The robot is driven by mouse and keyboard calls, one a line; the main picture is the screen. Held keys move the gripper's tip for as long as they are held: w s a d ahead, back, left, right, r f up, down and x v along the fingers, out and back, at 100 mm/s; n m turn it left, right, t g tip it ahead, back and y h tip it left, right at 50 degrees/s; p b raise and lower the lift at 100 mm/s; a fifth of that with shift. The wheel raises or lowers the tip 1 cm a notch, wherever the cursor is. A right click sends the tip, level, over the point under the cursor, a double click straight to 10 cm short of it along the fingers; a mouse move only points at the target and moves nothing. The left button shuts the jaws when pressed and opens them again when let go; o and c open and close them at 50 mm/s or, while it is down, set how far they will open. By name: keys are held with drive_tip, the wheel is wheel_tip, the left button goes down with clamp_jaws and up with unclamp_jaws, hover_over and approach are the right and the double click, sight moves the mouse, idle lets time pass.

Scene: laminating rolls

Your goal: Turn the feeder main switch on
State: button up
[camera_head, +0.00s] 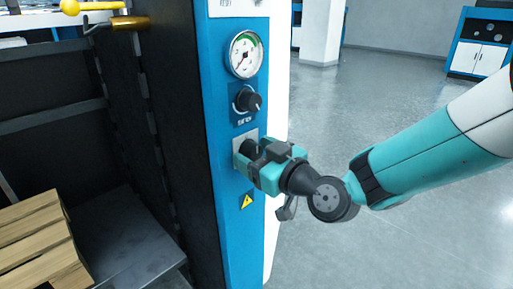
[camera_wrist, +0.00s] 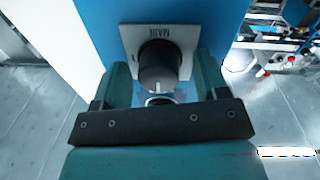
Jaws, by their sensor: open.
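The main switch (camera_wrist: 160,66) is a round black knob on a grey plate (camera_wrist: 128,36) marked "MAIN", fixed to the blue panel. In the wrist view a pale pointer mark shows on the knob's near edge. My gripper (camera_wrist: 160,85) is open, with one teal finger on each side of the knob; I cannot tell whether they touch it. In the head view my gripper (camera_head: 248,165) reaches the panel below the upper dial, and its body hides most of the switch. Part of the grey plate (camera_head: 238,140) shows there.
On the blue panel (camera_head: 228,190) a pressure gauge (camera_head: 246,54) and a black knob (camera_head: 248,100) sit above my gripper. A yellow warning label (camera_head: 247,200) is below. A wooden pallet (camera_head: 40,245) lies at the lower left. Open grey floor (camera_head: 400,90) is on the right.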

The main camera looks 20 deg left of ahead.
drive_tip(key=c, duration=0.9)
drive_tip(key=shift+m, duration=0.4)
drive_tip(key=m+p, duration=0.1)
drive_tip(key=m, duration=0.2)
drive_tip(key=shift+r+m, duration=0.15)
drive_tip(key=shift+m, duration=0.25)
drive_tip(key=m+p, duration=0.1)
drive_tip(key=m, duration=0.3)
drive_tip(key=shift+w, duration=0.1)
drive_tip(key=m+p, duration=0.2)
drive_tip(key=m, duration=0.2)
drive_tip(key=shift+m+g, duration=0.3)
drive_tip(key=shift+g, duration=0.1)
drive_tip(key=m+p, duration=0.2)
drive_tip(key=m, duration=0.1)
drive_tip(key=shift+m, duration=0.4)
